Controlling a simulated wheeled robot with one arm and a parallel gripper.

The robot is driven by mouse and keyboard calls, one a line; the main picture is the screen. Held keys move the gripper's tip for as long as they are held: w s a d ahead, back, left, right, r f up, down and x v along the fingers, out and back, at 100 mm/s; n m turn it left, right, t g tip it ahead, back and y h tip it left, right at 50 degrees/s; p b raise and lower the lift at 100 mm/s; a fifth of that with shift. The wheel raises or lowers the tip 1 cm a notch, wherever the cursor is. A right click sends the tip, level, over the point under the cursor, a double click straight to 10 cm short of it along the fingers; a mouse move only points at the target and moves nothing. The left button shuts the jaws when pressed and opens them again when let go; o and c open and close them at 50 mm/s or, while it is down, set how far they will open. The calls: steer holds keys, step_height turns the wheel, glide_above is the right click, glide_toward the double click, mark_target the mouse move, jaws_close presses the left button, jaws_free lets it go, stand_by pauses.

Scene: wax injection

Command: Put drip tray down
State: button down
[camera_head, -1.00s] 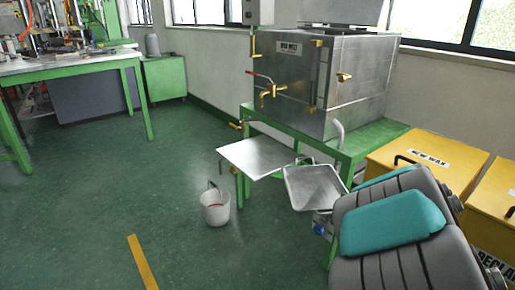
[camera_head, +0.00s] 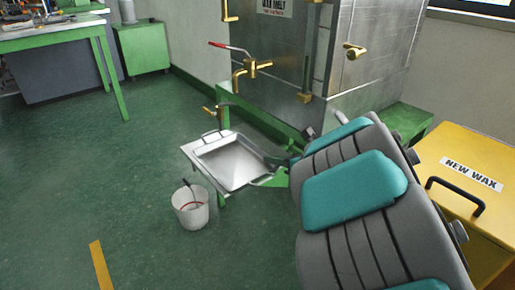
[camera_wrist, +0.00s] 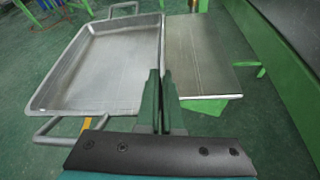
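The drip tray (camera_head: 235,163), a shallow rectangular metal pan with wire handles, is over the flat metal shelf (camera_head: 199,172) below the wax melter's tap (camera_head: 252,68). In the wrist view the drip tray (camera_wrist: 105,68) fills the left, with the bare shelf (camera_wrist: 213,55) to its right. My gripper (camera_wrist: 160,72) is shut on the tray's near side rim, its dark green fingers close together there. The tray looks roughly level. I cannot tell whether its underside touches the shelf.
A white bucket (camera_head: 190,208) with a handle stands on the floor below the shelf's front left. The steel wax melter (camera_head: 290,45) rises behind. A yellow NEW WAX bin (camera_head: 458,195) is at the right.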

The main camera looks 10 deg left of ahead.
steer(key=w+a, duration=0.1)
steer(key=w, duration=0.2)
steer(key=w+a+p, duration=0.1)
steer(key=w+a, duration=0.1)
steer(key=w, duration=0.1)
steer(key=w+a+f+p, duration=0.1)
steer(key=w+a, duration=0.1)
steer(key=w, duration=0.1)
steer(key=shift+w+a, duration=0.2)
steer(key=shift+w, duration=0.15)
steer(key=shift+w+a+f, duration=0.1)
steer(key=shift+w+f, duration=0.05)
steer(key=shift+f, duration=1.65)
steer(key=shift+f, duration=0.1)
steer(key=c, duration=1.1)
jaws_free()
steer(key=b+v, duration=0.1)
steer(key=v, duration=1.1)
